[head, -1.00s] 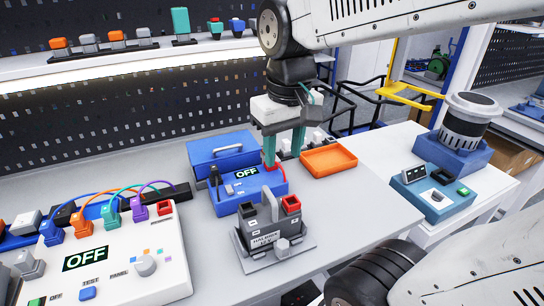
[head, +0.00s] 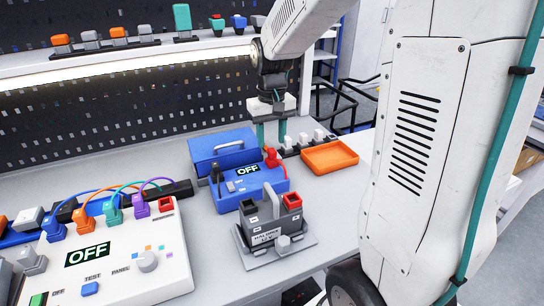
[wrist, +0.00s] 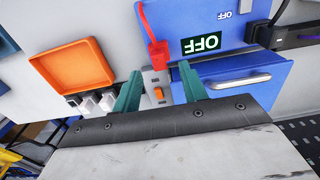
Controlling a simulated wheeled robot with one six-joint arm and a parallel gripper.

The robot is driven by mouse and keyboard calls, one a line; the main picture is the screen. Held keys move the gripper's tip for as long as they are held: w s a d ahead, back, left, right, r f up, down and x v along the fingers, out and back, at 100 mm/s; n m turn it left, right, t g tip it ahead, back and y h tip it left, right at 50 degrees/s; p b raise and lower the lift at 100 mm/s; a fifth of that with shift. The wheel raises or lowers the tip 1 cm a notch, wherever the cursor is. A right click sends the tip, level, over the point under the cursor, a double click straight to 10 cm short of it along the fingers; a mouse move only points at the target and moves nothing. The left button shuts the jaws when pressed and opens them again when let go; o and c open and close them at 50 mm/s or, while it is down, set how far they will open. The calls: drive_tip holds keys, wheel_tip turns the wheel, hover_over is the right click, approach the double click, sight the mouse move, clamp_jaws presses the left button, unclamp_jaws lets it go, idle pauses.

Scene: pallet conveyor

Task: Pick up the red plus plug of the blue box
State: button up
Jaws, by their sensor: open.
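The blue box (head: 228,199) with its OFF display stands mid-table in the head view; it also shows upside down in the wrist view (wrist: 185,22). The red plus plug (head: 271,157) is upright at its back right corner, with a red cable. In the wrist view the plug (wrist: 157,54) shows just beyond and between my fingertips. My gripper (head: 271,138) is open, its teal fingers pointing down behind the plug in the head view. It also shows in the wrist view (wrist: 160,74) with nothing between the fingers. A black plug (head: 215,173) stands at the box's left.
An orange tray (head: 332,169) lies right of the blue box, near a row of white-topped switches (head: 303,139). A grey battery unit (head: 268,222) with a handle stands in front. A white test panel (head: 125,262) with coloured plugs fills the left.

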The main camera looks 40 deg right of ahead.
sight(272, 150)
drive_tip(key=shift+s+f, duration=0.15)
drive_tip(key=shift+f, duration=1.4)
clamp_jaws()
drive_tip(key=shift+r, duration=0.1)
